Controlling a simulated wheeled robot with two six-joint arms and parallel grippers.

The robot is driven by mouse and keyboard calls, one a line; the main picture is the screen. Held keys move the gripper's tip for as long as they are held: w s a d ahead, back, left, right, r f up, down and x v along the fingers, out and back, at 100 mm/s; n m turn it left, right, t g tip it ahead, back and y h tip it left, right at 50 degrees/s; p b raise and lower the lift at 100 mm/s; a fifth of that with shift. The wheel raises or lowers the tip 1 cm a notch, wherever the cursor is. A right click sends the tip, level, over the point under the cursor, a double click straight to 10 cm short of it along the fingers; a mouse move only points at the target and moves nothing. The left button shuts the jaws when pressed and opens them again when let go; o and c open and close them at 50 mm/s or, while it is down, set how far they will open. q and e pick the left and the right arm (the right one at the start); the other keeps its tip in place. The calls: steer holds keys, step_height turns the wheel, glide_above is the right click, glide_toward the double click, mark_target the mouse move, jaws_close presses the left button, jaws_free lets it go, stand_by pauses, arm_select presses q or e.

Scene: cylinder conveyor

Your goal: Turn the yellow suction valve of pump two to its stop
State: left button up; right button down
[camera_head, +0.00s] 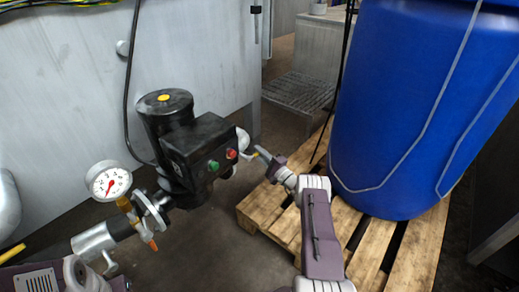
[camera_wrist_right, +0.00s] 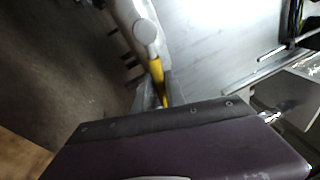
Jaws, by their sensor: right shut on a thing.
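The black pump (camera_head: 185,140) stands at the left-centre of the head view, with a yellow cap on its motor. The yellow valve lever (camera_wrist_right: 157,82) runs down from a round grey hub (camera_wrist_right: 145,31) in the right wrist view. In the head view only a small yellow bit of the lever (camera_head: 255,155) shows at the pump's right side. My right gripper (camera_head: 259,153) is shut on the lever; its fingers (camera_wrist_right: 161,92) lie on both sides of it. My left arm shows at the bottom left of the head view, but its fingers do not.
A pressure gauge (camera_head: 109,181) and an orange-tipped lever (camera_head: 150,243) sit on the pipe left of the pump. A blue drum (camera_head: 410,100) stands on a wooden pallet (camera_head: 420,262) at right. A grey tank wall (camera_head: 60,100) is behind. A black cable hangs behind the pump.

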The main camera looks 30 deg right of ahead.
steer(key=shift+d+r+n+y, duration=0.15)
steer(key=shift+r+n+y, duration=0.25)
steer(key=shift+r+n, duration=0.65)
steer(key=shift+f+n, duration=0.2)
steer(key=shift+n, duration=0.05)
steer(key=c, duration=1.4)
jaws_free()
steer(key=shift+w, duration=0.1)
steer(key=shift+s, duration=0.25)
steer(key=p+v, duration=0.4)
steer(key=v, duration=0.4)
steer(key=shift+s+d+f, duration=0.1)
steer(key=shift+s+f, duration=0.1)
steer(key=shift+s, duration=0.1)
